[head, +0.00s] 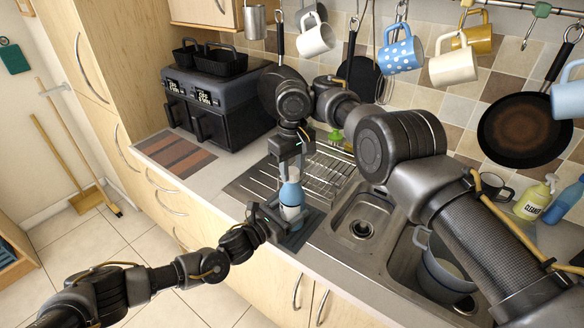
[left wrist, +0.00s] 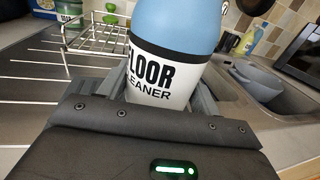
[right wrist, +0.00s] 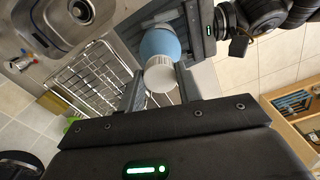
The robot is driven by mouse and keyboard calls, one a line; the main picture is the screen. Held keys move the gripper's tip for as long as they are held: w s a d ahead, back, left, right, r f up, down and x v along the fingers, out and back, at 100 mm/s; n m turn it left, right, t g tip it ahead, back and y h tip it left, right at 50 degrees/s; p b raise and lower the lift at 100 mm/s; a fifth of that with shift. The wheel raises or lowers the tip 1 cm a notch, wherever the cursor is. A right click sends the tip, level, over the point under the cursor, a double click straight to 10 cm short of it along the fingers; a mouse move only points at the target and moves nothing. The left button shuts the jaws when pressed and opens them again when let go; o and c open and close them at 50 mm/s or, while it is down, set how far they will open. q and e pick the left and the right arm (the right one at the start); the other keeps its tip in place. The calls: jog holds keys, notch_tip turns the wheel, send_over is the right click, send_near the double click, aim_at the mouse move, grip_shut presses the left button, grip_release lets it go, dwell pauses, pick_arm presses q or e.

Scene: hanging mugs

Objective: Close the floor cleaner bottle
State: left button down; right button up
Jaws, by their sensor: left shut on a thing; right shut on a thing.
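The floor cleaner bottle (head: 290,194), blue with a white label, stands upright on the counter beside the sink. It fills the middle of the left wrist view (left wrist: 172,45), where its label reads "FLOOR CLEANER". My left gripper (head: 287,214) is shut around its lower, labelled part. My right gripper (head: 291,166) points down from above and is shut on the white cap (right wrist: 161,76). In the right wrist view, the cap lines up with the blue top of the bottle (right wrist: 160,44). I cannot tell whether it is seated on the neck.
A wire dish rack (head: 322,172) stands behind the bottle, and the sink (head: 358,222) lies to its right with a grey pot (head: 440,268). Mugs and pans hang above. A black air fryer (head: 215,95) is at the back left. A yellow cleaner bottle (head: 533,201) stands far right.

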pick_arm(q)
jog(key=shift+s+d, duration=0.1)
pick_arm(e)
jog(key=m, duration=0.3)
jog(key=shift+m, duration=0.4)
jog(key=o, duration=1.2)
jog(key=shift+c, duration=0.2)
jog(key=shift+r, duration=0.15)
notch_tip(320, 180, up, 12)
pick_arm(q)
jog(key=shift+c, duration=1.2)
grip_release()
pick_arm(e)
jog(key=shift+w, duration=0.1)
